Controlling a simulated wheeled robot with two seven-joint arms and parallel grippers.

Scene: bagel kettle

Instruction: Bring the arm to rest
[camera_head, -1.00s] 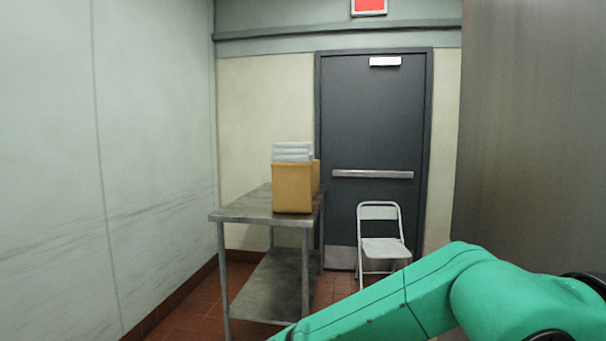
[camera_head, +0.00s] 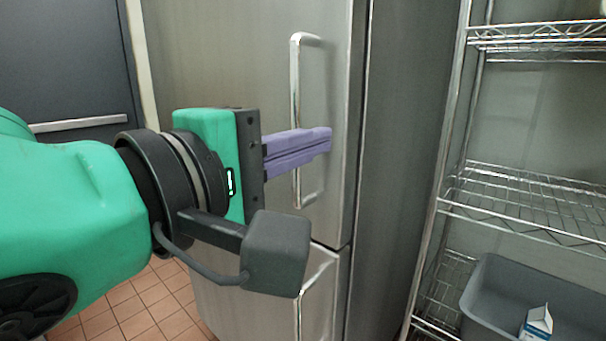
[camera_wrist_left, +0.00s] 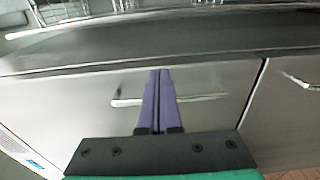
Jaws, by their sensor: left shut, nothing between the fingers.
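My left gripper (camera_head: 328,139) has purple fingers and a green and black body, and its arm comes in from the left in the head view. The two fingers lie together with nothing between them. They point right, in front of the upper door of a steel refrigerator (camera_head: 235,60). In the head view the fingers overlap the upper vertical handle (camera_head: 296,75); I cannot tell whether they touch it. In the left wrist view the closed fingers (camera_wrist_left: 160,75) point at the steel front, with a handle bar (camera_wrist_left: 205,98) crossing behind them. My right gripper is not in view.
A wire shelf rack (camera_head: 520,185) stands on the right. A grey bin (camera_head: 490,290) with a blue and white carton (camera_head: 537,323) in it sits low there. A dark door (camera_head: 60,60) is at the far left. Tiled floor (camera_head: 150,300) shows below my arm.

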